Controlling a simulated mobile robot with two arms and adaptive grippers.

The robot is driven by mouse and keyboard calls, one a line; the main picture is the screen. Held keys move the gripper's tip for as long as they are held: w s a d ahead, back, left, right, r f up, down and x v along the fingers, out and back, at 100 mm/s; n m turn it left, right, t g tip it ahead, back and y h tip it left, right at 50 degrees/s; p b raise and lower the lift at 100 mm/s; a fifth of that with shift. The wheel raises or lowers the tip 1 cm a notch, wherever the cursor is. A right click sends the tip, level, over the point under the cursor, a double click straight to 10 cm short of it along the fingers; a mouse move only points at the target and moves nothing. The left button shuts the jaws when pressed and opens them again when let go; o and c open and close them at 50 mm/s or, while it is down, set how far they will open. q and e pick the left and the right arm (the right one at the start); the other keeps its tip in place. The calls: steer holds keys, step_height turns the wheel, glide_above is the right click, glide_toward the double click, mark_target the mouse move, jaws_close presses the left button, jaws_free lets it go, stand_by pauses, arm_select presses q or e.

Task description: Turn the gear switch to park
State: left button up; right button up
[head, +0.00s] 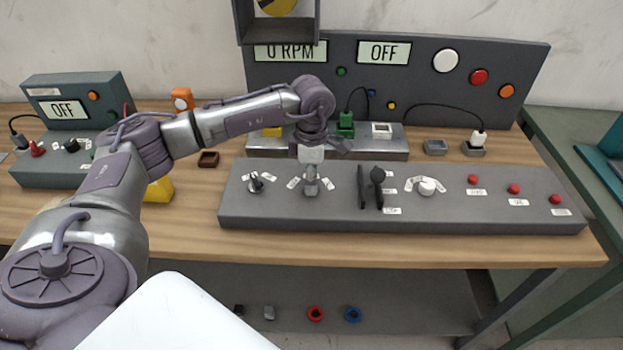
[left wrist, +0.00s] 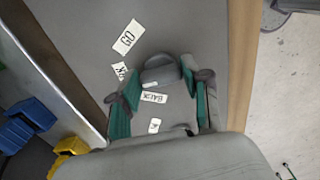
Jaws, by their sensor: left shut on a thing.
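The gear switch is a grey knob (left wrist: 160,69) on the grey control panel (head: 450,215), with small white labels around it. In the left wrist view one label reads GO (left wrist: 126,37), and the label reading BACK (left wrist: 154,97) lies beside the knob. Another label (left wrist: 119,71) is partly hidden by a finger. My left gripper (head: 311,186) reaches down from above onto this knob, its fingers (left wrist: 163,76) on both sides of it and shut on it. In the head view the gripper mostly covers the knob. My right gripper is not in view.
A small knob (head: 256,183) stands left of the gripper. Black levers (head: 362,187), a white round knob (head: 427,187) and red buttons (head: 513,189) are to the right. Behind rises a panel with displays reading 0 RPM (head: 290,52) and OFF (head: 384,52).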

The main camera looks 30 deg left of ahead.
arm_select(q)
steer(key=shift+r, duration=0.1)
steer(key=o, duration=1.2)
steer(key=shift+c, duration=0.2)
step_height(320, 180, up, 12)
